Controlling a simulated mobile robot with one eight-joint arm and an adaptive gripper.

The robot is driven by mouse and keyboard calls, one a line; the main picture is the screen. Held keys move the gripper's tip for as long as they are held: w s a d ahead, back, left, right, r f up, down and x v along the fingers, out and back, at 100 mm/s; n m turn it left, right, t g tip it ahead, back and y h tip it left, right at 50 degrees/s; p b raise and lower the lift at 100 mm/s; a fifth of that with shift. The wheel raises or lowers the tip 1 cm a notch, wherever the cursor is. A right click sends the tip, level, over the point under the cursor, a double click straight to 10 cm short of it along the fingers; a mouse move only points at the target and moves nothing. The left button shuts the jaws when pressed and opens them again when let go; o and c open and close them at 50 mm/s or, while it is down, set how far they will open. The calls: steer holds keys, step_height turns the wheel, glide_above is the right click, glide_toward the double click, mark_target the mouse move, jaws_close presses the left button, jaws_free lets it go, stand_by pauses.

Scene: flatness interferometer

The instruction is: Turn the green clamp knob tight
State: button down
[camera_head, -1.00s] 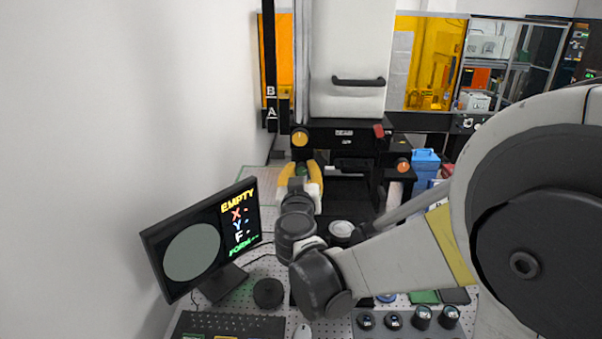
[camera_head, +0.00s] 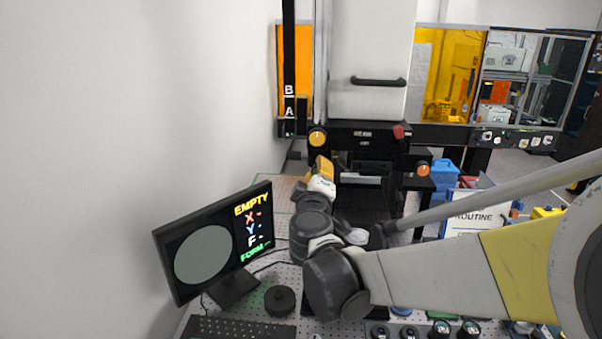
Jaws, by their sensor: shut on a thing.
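My gripper (camera_head: 321,167), with yellow fingers, is at the front of the black instrument body (camera_head: 365,136), low on its left side. The fingers are seen nearly edge-on and look closed together. The green clamp knob is hidden behind them and my wrist, so its turn cannot be read. The gripper is shut on it where it sits.
A tilted monitor (camera_head: 203,254) reading EMPTY stands on the left, with a black round puck (camera_head: 280,300) and keyboard (camera_head: 240,328) near it. An orange knob (camera_head: 317,139) sits just above my gripper, another (camera_head: 422,169) to the right. A blue box (camera_head: 445,174) stands at right.

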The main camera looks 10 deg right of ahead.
steer(key=shift+n+b, duration=0.3)
steer(key=shift+n, duration=1)
steer(key=c, duration=1.1)
jaws_free()
steer(key=v, duration=1.2)
